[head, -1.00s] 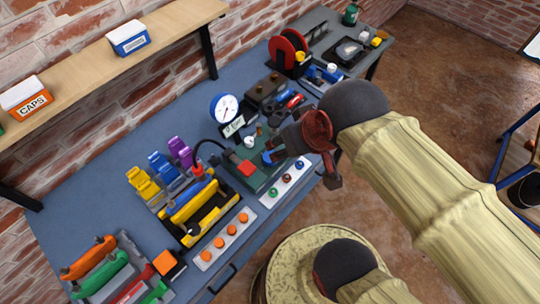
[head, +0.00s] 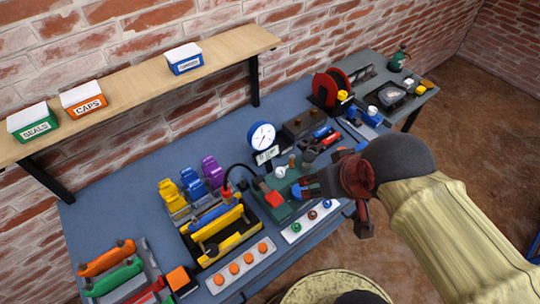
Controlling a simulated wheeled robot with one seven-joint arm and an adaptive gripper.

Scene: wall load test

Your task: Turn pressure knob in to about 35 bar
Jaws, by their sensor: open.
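A round white-faced pressure gauge (head: 262,136) with a blue rim stands on the bench, with a small display plate (head: 266,155) below it. The needle reading is too small to make out. In front is a green test block (head: 286,209) with a red block (head: 275,200) and a small white dial (head: 280,171) on it. My gripper (head: 306,184) is at the right side of the green block, open. Blue parts show at its tip; I cannot tell whether they belong to the fingers or a knob. The pressure knob is not clearly visible, and contact cannot be judged.
A strip with coloured buttons (head: 309,221) lies in front of the block. A yellow-and-black tool tray (head: 222,236) is to the left, a red hose reel (head: 331,90) behind right. A wooden shelf (head: 136,84) with labelled boxes runs along the brick wall.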

